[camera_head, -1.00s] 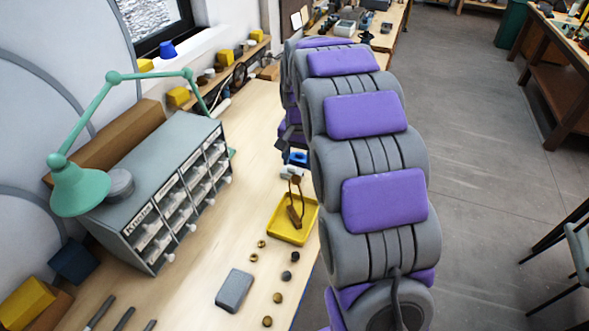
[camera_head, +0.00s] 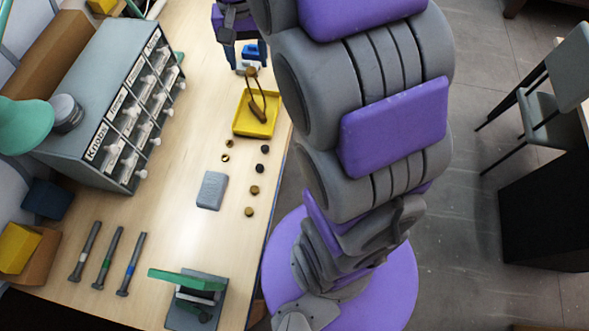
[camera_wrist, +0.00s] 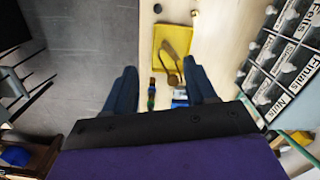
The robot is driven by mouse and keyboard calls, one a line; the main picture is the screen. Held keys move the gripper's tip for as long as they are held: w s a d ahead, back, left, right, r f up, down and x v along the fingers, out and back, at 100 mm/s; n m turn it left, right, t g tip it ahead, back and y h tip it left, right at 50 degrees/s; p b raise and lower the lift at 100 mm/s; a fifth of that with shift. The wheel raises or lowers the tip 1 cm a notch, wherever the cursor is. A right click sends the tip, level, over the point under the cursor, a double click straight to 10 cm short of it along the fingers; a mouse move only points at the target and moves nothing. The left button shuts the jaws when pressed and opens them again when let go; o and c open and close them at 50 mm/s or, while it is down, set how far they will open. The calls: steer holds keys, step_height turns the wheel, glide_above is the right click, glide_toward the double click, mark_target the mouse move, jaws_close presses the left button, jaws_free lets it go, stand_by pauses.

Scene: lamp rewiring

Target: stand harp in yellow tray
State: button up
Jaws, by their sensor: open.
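The yellow tray (camera_head: 241,124) lies on the bench near its edge. The harp (camera_head: 263,99), a thin brown loop with a thicker brown end and a round knob, is in the tray. Its knob end (camera_head: 251,72) rises above the tray's far rim; I cannot tell whether it stands freely or leans. The wrist view shows the tray (camera_wrist: 160,38) and the harp (camera_wrist: 178,52) ahead of my fingers. My gripper (camera_wrist: 161,68) is open, with its two dark blue fingers wide apart and nothing between them. In the head view it is partly hidden behind my arm.
A blue-and-white item (camera_head: 252,54) sits beyond the tray. Several small knobs (camera_head: 254,190) and a grey box (camera_head: 212,190) lie nearer. Bare wood lies between.

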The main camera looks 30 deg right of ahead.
steer(key=s+a+f+n, duration=0.1)
steer(key=s+a+n, duration=0.15)
steer(key=s, duration=0.45)
steer(key=s+a+n, duration=0.1)
steer(key=s+a, duration=0.3)
steer(key=s, duration=0.3)
steer(key=s+f+n+g+b, duration=0.1)
steer(key=s+f+b, duration=0.3)
steer(key=s+f, duration=0.5)
steer(key=s+n, duration=0.1)
steer(key=s, duration=0.2)
steer(key=shift+s+a+b, duration=0.25)
steer(key=shift+a+b, duration=0.05)
steer(key=shift+b, duration=0.05)
steer(key=shift+a, duration=0.3)
steer(key=shift+d, duration=0.15)
